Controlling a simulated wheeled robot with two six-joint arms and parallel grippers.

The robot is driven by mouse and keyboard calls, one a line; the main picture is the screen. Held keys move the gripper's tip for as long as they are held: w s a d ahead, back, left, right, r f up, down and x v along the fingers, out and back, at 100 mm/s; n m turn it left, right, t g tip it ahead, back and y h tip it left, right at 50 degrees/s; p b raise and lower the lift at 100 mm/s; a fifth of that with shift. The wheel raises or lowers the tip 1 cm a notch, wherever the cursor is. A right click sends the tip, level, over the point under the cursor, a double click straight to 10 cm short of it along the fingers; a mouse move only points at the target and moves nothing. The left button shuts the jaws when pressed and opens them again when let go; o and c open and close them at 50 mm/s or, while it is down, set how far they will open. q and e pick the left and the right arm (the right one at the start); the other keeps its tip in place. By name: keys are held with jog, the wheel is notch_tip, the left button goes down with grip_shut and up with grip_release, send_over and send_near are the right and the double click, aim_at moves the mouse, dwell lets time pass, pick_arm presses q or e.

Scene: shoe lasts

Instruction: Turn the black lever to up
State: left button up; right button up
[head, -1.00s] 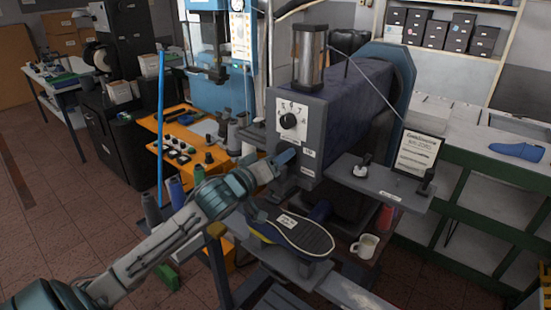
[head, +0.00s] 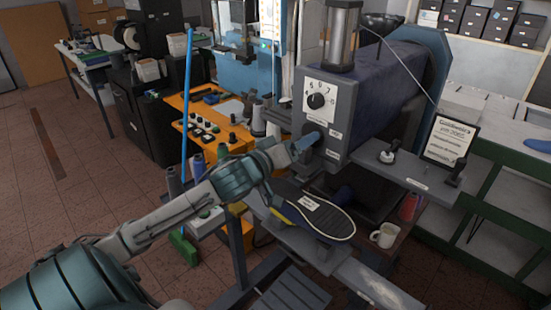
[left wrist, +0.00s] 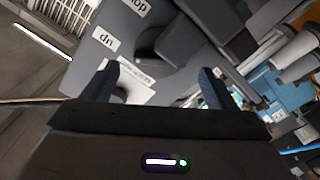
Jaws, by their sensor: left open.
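My left gripper (head: 306,143) is at the lower front face of the grey machine (head: 345,125), below its numbered dial. In the left wrist view the two blue fingers (left wrist: 158,72) stand apart with nothing visible between them. Past them is the machine's grey face with white labels, one reading "dn" (left wrist: 105,40). A small dark piece (left wrist: 146,40) shows near the labels; I cannot tell whether it is the black lever. In the head view the gripper covers that spot, so the lever's position cannot be made out. My right gripper is not in view.
A black round knob (head: 316,101) sits on the dial above the gripper. An orange control bench (head: 210,120) is behind on the left.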

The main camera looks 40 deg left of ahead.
pick_arm(q)
jog(key=s+p, duration=0.4)
jog(key=s, duration=0.4)
jog(key=shift+s+a, duration=0.2)
jog(key=shift+a, duration=0.1)
dwell(0.8)
